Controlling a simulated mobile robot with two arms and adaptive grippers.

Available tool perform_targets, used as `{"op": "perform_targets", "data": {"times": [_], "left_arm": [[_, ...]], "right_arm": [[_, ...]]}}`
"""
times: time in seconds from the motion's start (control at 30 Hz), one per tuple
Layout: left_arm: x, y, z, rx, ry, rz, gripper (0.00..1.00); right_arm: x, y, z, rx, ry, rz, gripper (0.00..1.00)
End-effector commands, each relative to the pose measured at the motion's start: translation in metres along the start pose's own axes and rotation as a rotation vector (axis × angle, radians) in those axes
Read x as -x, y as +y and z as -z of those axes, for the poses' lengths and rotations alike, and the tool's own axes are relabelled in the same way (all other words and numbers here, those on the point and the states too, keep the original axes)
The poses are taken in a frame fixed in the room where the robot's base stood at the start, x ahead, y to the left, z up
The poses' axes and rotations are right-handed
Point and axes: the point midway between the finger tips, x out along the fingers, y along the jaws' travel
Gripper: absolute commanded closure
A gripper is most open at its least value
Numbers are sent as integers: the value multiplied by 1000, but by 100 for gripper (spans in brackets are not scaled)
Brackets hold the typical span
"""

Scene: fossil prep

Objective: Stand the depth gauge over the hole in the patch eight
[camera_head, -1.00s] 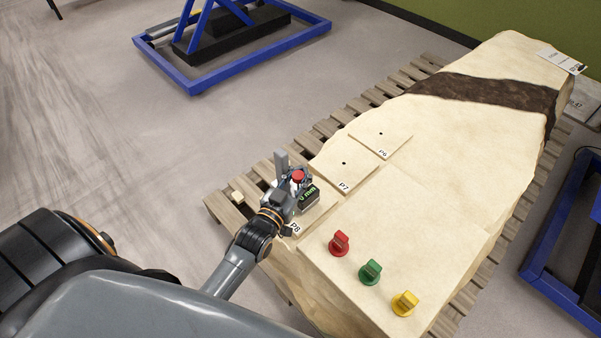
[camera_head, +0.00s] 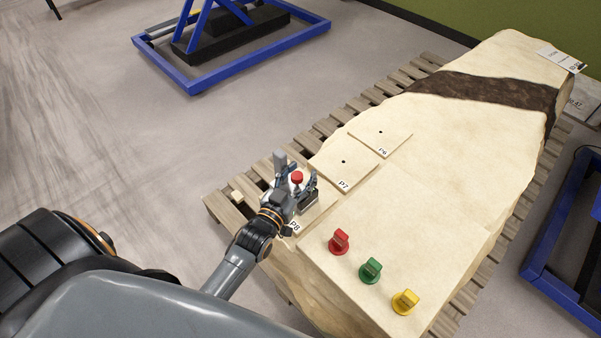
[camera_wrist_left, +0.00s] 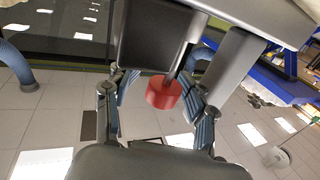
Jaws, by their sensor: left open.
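The depth gauge, with a red round knob (camera_head: 297,177) and a dark body, is on the pale patch labelled P8 (camera_head: 295,226). My left gripper (camera_head: 296,188) is at the gauge with its fingers spread, one on each side of it. In the left wrist view the red knob (camera_wrist_left: 164,92) shows between the open blue-grey fingers of my left gripper (camera_wrist_left: 160,118). The gauge's lower part and the hole in P8 are hidden behind the gripper, so I cannot tell how they line up. My right gripper is not in view.
Patches P7 (camera_head: 344,163) and P6 (camera_head: 380,134), each with a small dark hole, lie farther along the pale block (camera_head: 450,170). Red (camera_head: 339,242), green (camera_head: 370,271) and yellow (camera_head: 405,302) knobbed pieces stand on the block at right. A wooden pallet (camera_head: 226,208) lies underneath.

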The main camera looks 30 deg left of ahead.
Motion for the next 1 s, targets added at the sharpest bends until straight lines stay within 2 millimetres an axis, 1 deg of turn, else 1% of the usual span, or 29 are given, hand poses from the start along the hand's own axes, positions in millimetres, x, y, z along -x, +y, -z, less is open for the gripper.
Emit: {"op": "perform_targets", "data": {"times": [0.03, 0.17, 0.23, 0.5, 0.6, 0.7, 0.8, 1.0], "left_arm": [[2, -1, -5, 1, -13, 1, 46], [5, -1, -5, 1, -11, 1, 46], [12, 0, -4, 1, -10, 1, 46], [53, 0, -2, 0, -6, 0, 46], [66, 0, -2, 0, -5, 0, 46], [74, 0, -1, 0, -2, 0, 46], [79, 0, -1, 0, -2, 0, 46], [80, 1, 0, 0, -3, -1, 46]], "right_arm": [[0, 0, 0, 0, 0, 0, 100], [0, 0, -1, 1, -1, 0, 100], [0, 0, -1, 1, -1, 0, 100], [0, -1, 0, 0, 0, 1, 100], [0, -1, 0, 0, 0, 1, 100], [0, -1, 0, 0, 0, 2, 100], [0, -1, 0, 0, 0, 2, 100], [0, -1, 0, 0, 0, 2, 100]]}}
